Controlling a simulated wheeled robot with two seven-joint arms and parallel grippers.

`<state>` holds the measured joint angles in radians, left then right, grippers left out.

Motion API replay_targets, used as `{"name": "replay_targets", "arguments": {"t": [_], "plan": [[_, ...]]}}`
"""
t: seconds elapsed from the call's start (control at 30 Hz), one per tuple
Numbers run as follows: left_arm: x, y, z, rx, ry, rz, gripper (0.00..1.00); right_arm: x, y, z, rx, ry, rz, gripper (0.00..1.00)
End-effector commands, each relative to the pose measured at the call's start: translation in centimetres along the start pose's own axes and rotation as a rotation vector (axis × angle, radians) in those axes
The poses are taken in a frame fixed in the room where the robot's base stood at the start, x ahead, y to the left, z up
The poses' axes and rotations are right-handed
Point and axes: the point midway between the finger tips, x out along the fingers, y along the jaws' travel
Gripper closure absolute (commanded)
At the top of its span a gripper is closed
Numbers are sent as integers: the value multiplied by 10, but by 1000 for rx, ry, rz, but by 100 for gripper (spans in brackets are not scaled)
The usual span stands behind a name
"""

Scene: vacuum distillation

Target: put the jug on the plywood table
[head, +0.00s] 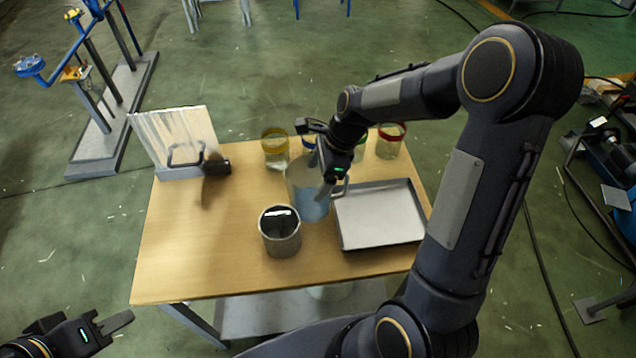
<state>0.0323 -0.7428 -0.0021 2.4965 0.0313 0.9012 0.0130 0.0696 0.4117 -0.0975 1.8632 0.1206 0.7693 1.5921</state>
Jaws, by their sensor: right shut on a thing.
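A clear jug with bluish contents (306,196) is over the middle of the plywood table (200,255), between a dark-filled pot and a tray. My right gripper (336,187) reaches in from the right and is shut on the jug, at its handle side. The jug looks upright. Its base is partly hidden behind the pot, so I cannot tell whether it touches the tabletop. My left gripper (118,322) is low at the left, off the table's front corner and away from the jug. Its finger gap does not show clearly.
The grey tray (380,240) lies right of the jug. The pot (282,244) stands in front. Jars with yellow (275,150) and red (391,141) rims stand behind. A white rack (175,137) stands at back left. The table's left front is clear.

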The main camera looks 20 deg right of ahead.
Motion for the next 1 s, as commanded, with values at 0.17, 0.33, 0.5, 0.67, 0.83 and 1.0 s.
{"name": "replay_targets", "arguments": {"t": [0.17,0.33,0.5,0.67,0.83,1.0], "plan": [[0,0,0,0,0,0,68,27,1,-11,2,1,5,71],[0,0,0,0,0,0,68,33,0,-14,1,-1,1,71],[0,0,0,0,0,0,68,33,0,-13,1,0,1,71],[1,0,0,0,0,0,68,35,1,-15,1,0,2,13],[1,0,0,0,0,0,68,35,1,-14,1,0,2,0],[0,0,0,0,0,0,68,34,1,-14,1,0,2,0]]}}
